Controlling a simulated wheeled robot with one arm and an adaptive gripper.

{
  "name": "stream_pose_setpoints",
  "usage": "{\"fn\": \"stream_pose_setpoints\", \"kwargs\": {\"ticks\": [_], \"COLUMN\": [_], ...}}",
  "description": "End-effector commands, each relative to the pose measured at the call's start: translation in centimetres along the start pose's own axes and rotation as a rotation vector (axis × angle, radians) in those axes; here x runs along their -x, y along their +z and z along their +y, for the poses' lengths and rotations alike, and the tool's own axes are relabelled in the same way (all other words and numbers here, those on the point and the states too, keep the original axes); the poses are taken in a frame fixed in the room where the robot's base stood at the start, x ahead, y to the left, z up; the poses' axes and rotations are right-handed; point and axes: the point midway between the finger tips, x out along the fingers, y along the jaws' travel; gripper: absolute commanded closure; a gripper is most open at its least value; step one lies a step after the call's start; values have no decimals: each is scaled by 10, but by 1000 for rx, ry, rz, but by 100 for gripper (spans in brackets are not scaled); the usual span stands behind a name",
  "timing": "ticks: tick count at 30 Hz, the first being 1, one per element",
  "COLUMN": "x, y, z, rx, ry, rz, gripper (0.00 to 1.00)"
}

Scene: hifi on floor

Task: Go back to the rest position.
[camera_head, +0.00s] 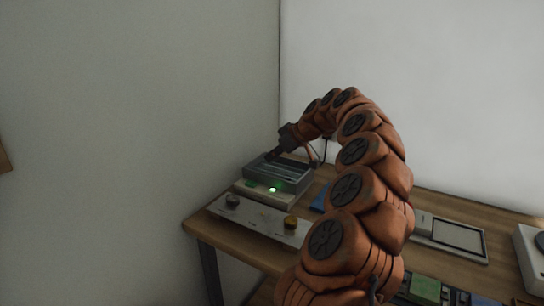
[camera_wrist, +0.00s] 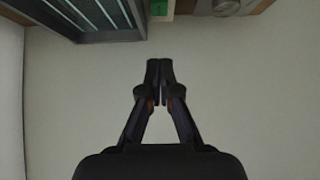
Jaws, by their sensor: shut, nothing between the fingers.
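My orange arm arches over the wooden table (camera_head: 265,250) in the head view. My gripper (camera_head: 270,157) is at the far left part of the table, at or just above a grey box-like device (camera_head: 290,174) with a lit green light (camera_head: 272,189). In the wrist view my gripper (camera_wrist: 160,68) is shut with its fingertips together and nothing between them. The slatted top of the grey device (camera_wrist: 95,18) shows at the upper left there, beyond the fingertips. Whether the fingers touch the device cannot be told.
A panel (camera_head: 262,224) with a dark knob (camera_head: 232,201) and an amber knob (camera_head: 291,222) lies before the device. A framed flat panel (camera_head: 458,237), a green block (camera_head: 425,288) and a white device (camera_head: 532,255) are to the right. Walls stand close behind and left.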

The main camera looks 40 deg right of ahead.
Motion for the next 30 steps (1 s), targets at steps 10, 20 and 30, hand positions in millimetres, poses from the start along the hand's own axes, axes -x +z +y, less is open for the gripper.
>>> {"fn": "stream_pose_setpoints", "kwargs": {"ticks": [10,20,30], "x": [0,1,27], "y": [-2,-58,-48], "z": [-3,-133,-307], "rx": [1,26,20], "ry": [-5,-166,-283], "rz": [-1,-75,-308], "gripper": [100,100,100]}}
